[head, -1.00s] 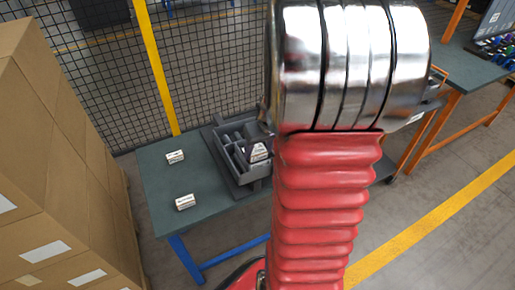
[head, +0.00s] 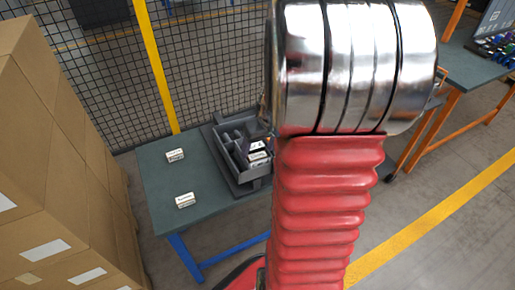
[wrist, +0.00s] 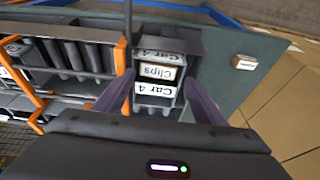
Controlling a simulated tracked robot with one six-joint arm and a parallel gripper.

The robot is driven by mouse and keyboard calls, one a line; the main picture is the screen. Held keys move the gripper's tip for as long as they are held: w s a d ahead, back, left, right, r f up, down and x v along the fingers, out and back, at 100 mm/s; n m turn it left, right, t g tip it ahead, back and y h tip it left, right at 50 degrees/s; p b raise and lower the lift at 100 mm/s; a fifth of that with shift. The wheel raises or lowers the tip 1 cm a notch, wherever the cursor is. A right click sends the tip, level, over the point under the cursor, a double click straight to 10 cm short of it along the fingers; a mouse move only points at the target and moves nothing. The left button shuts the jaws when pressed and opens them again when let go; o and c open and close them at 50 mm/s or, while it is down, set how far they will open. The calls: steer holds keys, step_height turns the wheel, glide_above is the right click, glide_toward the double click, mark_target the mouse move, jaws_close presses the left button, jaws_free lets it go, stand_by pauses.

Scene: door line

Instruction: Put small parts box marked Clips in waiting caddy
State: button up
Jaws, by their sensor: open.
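My gripper (wrist: 158,84) is open. Its two fingers are apart on either side of the labels in the wrist view, and I cannot tell whether they touch anything. My arm hides the gripper in the head view.
Two small white-labelled boxes (head: 175,155) and (head: 185,200) lie on the table (head: 160,180) left of the caddy. Stacked cartons (head: 60,170) stand at the left and a mesh fence (head: 100,85) behind. Orange-framed racks (wrist: 120,56) show at the left in the wrist view.

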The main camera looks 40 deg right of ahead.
steer(key=v, duration=1.3)
step_height(320, 180, up, 8)
stand_by(1.0)
stand_by(0.5)
